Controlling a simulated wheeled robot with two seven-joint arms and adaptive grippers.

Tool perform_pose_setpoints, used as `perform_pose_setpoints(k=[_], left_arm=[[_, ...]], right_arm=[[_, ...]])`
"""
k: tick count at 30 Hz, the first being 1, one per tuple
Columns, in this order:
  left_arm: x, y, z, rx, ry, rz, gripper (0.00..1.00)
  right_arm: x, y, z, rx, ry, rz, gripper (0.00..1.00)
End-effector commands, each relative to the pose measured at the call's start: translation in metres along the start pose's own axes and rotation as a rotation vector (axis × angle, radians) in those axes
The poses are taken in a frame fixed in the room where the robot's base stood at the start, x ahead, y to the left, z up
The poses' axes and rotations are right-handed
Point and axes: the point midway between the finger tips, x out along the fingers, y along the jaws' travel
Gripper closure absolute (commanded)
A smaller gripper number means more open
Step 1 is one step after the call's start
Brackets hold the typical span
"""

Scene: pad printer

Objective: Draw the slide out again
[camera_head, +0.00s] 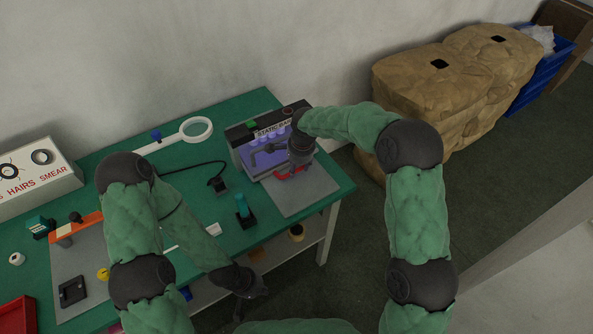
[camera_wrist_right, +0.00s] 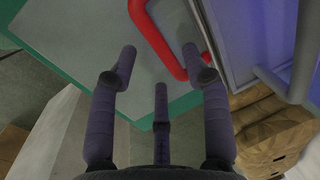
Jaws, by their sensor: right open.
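The pad printer (camera_head: 250,158) is a dark box with a purple-lit opening and a "STATIC BAR" label, at the back right of the green table. A red handle (camera_head: 283,175) shows low at its front, partly hidden by my right gripper (camera_head: 299,158). In the right wrist view the red handle (camera_wrist_right: 152,38) is a bent bar ahead of my right gripper (camera_wrist_right: 160,60). The fingers are spread open, with the handle near the right fingertip; contact cannot be told. The slide's body is mostly hidden. My left gripper (camera_head: 250,290) hangs empty off the table's front edge; its opening is unclear.
A grey mat (camera_head: 303,198) lies in front of the printer. A red tray (camera_head: 17,316) is front left.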

Motion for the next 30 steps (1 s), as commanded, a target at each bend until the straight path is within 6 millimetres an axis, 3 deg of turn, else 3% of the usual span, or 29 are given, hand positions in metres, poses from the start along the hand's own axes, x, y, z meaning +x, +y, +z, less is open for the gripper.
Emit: perform_pose_setpoints(k=[6, 17, 22, 30], left_arm=[[0.005, -0.002, 0.000, 0.000, 0.000, 0.000, 1.00], [0.005, -0.002, 0.000, 0.000, 0.000, 0.000, 1.00], [0.005, -0.002, 0.000, 0.000, 0.000, 0.000, 1.00], [0.006, -0.002, 0.000, 0.000, 0.000, 0.000, 1.00]], right_arm=[[0.021, 0.000, -0.001, 0.000, 0.001, -0.001, 0.51], [0.024, 0.000, -0.001, 0.000, 0.001, -0.001, 0.51], [0.024, 0.000, 0.000, 0.000, 0.001, -0.001, 0.99], [0.024, 0.001, 0.000, 0.000, 0.000, 0.000, 1.00]])
